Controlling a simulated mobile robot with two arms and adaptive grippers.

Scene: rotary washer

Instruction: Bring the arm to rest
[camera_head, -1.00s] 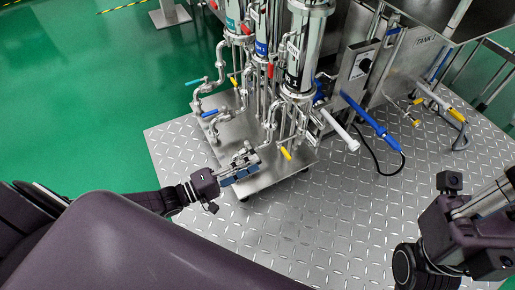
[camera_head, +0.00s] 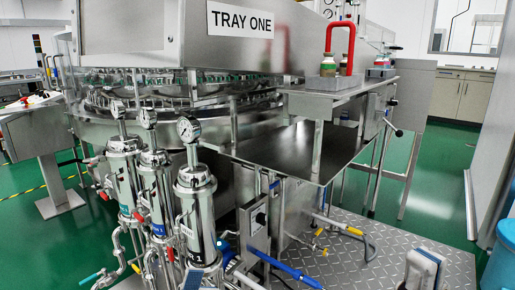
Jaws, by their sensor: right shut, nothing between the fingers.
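My right gripper (camera_head: 425,262) shows at the bottom right of the head view, with its grey-white and blue finger parts pointing up. It is shut and empty, over the diamond-plate floor and apart from the equipment. The rest of my right arm is below the picture edge. I do not make out my left gripper in this view.
Steel filter columns with gauges (camera_head: 195,195) stand at the left front. A blue-handled hose piece (camera_head: 285,268) lies low in the middle. The diamond-plate floor (camera_head: 375,250) is partly clear.

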